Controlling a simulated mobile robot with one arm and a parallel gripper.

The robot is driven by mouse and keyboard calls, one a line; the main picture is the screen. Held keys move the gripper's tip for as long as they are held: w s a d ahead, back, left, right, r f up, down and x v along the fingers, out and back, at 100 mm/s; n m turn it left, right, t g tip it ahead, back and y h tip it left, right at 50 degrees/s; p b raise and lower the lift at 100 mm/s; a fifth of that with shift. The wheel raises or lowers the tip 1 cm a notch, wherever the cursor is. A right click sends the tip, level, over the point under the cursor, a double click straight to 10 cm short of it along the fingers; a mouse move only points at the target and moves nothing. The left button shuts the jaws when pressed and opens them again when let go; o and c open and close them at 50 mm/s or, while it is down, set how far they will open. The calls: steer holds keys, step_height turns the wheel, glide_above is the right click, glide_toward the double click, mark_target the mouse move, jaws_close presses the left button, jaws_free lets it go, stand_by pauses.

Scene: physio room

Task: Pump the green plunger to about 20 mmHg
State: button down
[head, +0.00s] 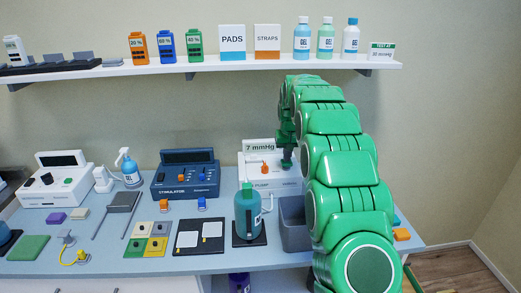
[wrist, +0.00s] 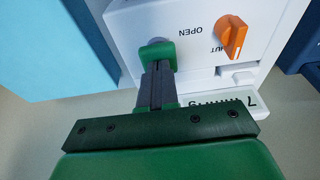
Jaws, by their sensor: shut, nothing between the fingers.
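The white pump unit (head: 257,178) stands at the back of the table, and its sign (head: 259,146) reads 7 mmHg. Its casing (wrist: 185,25) also fills the upper wrist view. My gripper (head: 287,164) is over the unit's right part. In the wrist view my gripper (wrist: 158,68) is shut and empty, fingers pointing at the casing. A green piece shows at the fingertips; I cannot tell whether it is the plunger or part of the fingers, nor whether they touch the plunger.
A dark green bottle (head: 248,212) on a black mat and a grey bin (head: 295,232) stand in front of the pump. A blue stimulator (head: 186,176) is to its left. A loaded shelf (head: 200,67) runs above. My arm covers the table's right part.

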steer(key=shift+f, duration=0.55)
steer(key=shift+r, duration=2.2)
steer(key=shift+f, duration=1.95)
steer(key=shift+r, duration=1.95)
steer(key=shift+r, duration=0.1)
steer(key=shift+r, duration=2.45)
